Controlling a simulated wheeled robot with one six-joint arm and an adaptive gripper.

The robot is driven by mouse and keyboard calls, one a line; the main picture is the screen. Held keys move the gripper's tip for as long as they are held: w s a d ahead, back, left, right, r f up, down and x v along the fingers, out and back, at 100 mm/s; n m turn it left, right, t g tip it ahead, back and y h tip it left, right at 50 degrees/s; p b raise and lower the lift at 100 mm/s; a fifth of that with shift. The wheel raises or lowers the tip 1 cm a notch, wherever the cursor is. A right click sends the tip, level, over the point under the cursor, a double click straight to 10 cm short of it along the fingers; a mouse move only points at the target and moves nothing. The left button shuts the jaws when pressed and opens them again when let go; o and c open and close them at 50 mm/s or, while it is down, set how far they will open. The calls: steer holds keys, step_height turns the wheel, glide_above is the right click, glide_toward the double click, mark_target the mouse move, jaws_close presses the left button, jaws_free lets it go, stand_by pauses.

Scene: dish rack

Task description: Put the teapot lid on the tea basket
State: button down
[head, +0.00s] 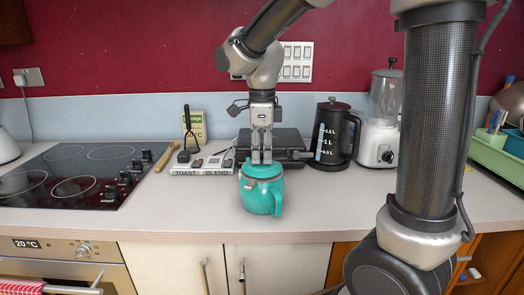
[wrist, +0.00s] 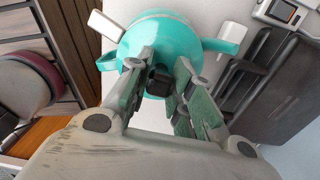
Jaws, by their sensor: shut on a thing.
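The teal teapot (head: 261,199) stands upright on the counter near its front edge. Its loop handle (wrist: 105,62) points to the front and its spout (wrist: 222,45) to the back. My gripper (head: 261,160) points straight down over the teapot's top. In the wrist view its fingers (wrist: 159,85) are shut on the dark knob of the teapot lid (wrist: 158,77). The lid is at the teapot's mouth; I cannot tell whether it rests there or is held just above. The tea basket cannot be made out; the lid and fingers cover the mouth.
Behind the teapot is a dark flat appliance (head: 282,145). A black kettle (head: 334,138) and a blender (head: 378,135) stand right of it. The counter's front edge is close; bare counter lies to the right.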

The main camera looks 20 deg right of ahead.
steer(key=shift+f, duration=0.35)
steer(key=c, duration=1.2)
jaws_free()
step_height(320, 180, up, 12)
